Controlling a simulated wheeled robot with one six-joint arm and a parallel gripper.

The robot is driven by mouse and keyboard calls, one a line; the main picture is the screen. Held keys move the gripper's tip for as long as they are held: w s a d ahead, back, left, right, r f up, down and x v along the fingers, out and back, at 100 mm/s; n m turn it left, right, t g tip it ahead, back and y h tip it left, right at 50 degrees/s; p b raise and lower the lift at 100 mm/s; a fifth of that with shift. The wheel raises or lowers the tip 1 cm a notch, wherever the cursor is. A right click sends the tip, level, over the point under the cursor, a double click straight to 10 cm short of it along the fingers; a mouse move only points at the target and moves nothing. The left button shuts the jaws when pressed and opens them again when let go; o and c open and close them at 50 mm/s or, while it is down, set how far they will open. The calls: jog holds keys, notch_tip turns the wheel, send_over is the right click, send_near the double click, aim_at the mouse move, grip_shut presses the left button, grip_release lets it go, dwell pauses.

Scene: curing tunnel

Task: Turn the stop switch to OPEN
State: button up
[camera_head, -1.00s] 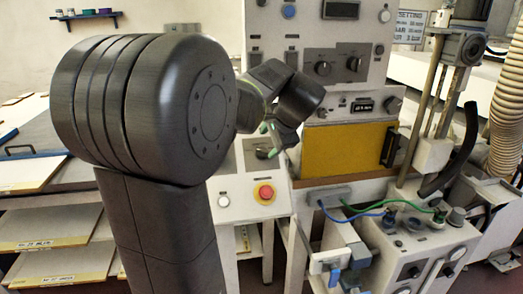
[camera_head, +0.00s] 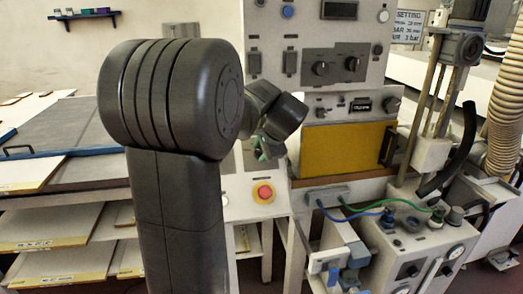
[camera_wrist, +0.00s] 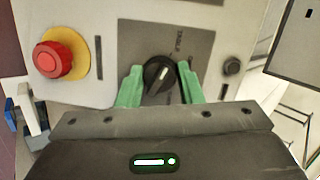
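The stop switch looks to be the black rotary knob (camera_wrist: 159,74) with a pale pointer mark, on a grey plate in the wrist view. The pointer leans slightly right of straight up in that view. The small lettering beside it is not clearly legible. My gripper (camera_wrist: 160,84) has two green fingers, one on each side of the knob, with a narrow gap showing on both sides. It is open and holds nothing. In the head view my gripper (camera_head: 264,151) is low over the sloping panel and hides the knob.
A red emergency button on a yellow disc (camera_head: 263,192) sits on the same panel; the wrist view shows it left of the knob (camera_wrist: 55,58). A small black button (camera_wrist: 232,66) is to the right. A yellow panel (camera_head: 343,148) and upright control cabinet (camera_head: 375,58) stand behind.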

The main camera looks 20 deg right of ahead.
jog(key=shift+r+m, duration=0.1)
jog(key=shift+m, duration=0.2)
jog(key=m+p, duration=0.2)
jog(key=m, duration=0.1)
jog(key=shift+t+p, duration=0.3)
jog(key=shift+p, duration=0.1)
jog(key=m+t+p, duration=0.1)
jog(key=m+p, duration=0.1)
jog(key=m, duration=0.3)
jog(key=shift+d, duration=0.1)
dwell(0.3)
jog(key=o, duration=1)
jog(key=shift+s, duration=0.1)
jog(key=v, duration=1.3)
jog(key=shift+s+r+b, duration=0.15)
jog(key=shift+s+b, duration=0.15)
jog(key=shift+s, duration=0.05)
